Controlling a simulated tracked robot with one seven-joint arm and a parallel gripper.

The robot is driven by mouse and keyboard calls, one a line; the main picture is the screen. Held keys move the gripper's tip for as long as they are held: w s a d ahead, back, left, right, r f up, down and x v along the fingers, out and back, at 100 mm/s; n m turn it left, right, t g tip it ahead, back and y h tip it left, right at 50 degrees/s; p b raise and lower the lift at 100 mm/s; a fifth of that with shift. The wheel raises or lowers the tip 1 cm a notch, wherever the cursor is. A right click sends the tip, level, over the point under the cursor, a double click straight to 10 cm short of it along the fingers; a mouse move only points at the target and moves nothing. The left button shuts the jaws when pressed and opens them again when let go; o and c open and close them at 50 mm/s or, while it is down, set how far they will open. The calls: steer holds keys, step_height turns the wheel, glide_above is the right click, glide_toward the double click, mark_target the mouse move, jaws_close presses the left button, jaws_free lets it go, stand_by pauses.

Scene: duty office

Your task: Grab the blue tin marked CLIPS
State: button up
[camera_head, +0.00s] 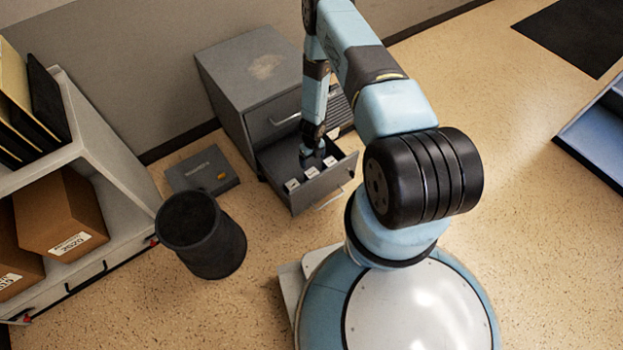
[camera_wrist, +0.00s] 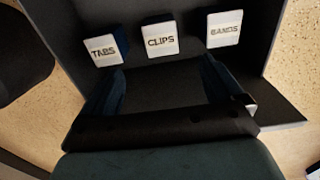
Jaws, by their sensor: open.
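The CLIPS tin (camera_wrist: 160,41) shows in the wrist view as a white lettered label with a dark blue edge behind it. It is the middle one of three tins in the open drawer, between the TABS tin (camera_wrist: 103,50) and the BANDS tin (camera_wrist: 223,31). In the head view the middle tin (camera_head: 311,172) sits near the drawer front; its lettering is too small to read there. My gripper (camera_wrist: 165,68) is open and empty, its two dark fingers apart, with the CLIPS tin just beyond the gap between them. In the head view my gripper (camera_head: 312,152) reaches down into the drawer.
The drawer (camera_head: 327,186) is pulled out of a grey cabinet (camera_head: 240,75), its walls close around my gripper. A black bin (camera_head: 200,235) and a flat grey box (camera_head: 203,172) stand left on the floor. A shelf with cardboard boxes (camera_head: 62,215) is at far left.

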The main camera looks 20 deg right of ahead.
mark_target(313, 174)
step_height(313, 174, down, 14)
steer(key=shift+s+d+r, duration=0.1)
steer(key=shift+r, duration=0.05)
stand_by(0.7)
steer(key=c, duration=1.1)
steer(key=shift+r, duration=0.1)
steer(key=shift+c, duration=0.2)
